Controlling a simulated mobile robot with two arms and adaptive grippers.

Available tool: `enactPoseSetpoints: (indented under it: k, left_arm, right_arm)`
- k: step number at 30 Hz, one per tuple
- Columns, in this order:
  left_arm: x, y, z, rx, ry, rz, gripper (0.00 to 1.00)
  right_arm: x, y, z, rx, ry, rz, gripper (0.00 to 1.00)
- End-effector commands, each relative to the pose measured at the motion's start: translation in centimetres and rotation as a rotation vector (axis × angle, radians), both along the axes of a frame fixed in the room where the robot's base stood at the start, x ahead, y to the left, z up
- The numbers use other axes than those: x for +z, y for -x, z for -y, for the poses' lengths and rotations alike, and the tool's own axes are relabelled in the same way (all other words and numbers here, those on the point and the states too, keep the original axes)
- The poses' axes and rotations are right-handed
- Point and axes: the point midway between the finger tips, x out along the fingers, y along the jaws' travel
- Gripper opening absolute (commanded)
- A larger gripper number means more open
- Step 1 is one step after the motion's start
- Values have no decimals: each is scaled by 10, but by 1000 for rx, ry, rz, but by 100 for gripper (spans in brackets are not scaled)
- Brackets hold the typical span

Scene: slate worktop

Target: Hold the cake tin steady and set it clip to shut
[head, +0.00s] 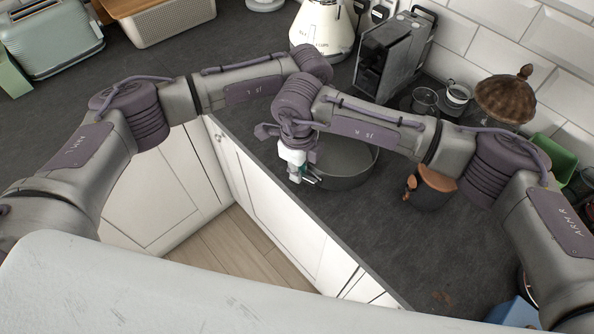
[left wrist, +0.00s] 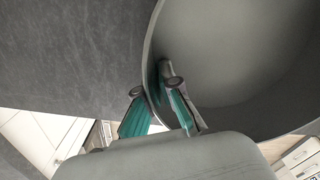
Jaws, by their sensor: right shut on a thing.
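The cake tin (head: 352,168) is a round, dark grey, open tin standing upright on the slate worktop near its front edge. My right gripper (head: 301,177) is at the tin's left side and shut on it. The clip cannot be made out in either view. My left gripper is hidden behind the arms in the head view. In the left wrist view my left gripper (left wrist: 157,88) has its teal-padded fingers apart, one on each side of the wall of the tin (left wrist: 230,70). Room shows between the fingers and the wall.
Behind are a coffee machine (head: 392,58), a cream kettle (head: 322,28), a cup (head: 458,93) and a brown dome (head: 505,98). The worktop (head: 390,250) in front of the tin is clear.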

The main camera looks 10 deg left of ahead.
Motion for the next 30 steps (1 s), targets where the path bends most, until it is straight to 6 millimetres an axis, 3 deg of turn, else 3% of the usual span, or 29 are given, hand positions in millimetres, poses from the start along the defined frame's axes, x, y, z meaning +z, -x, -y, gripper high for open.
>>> enactPoseSetpoints:
  k: [8,9,13,30]
  left_arm:
    - [0,0,0,1,0,0,0]
    - [0,0,0,1,0,0,0]
    - [0,0,0,1,0,0,0]
    - [-1,1,0,-1,-2,-3,0]
  right_arm:
    - [1,0,0,-7,-1,0,0]
    - [1,0,0,-7,-1,0,16]
    - [1,0,0,-6,-1,0,38]
    - [0,-1,1,17,3,2,39]
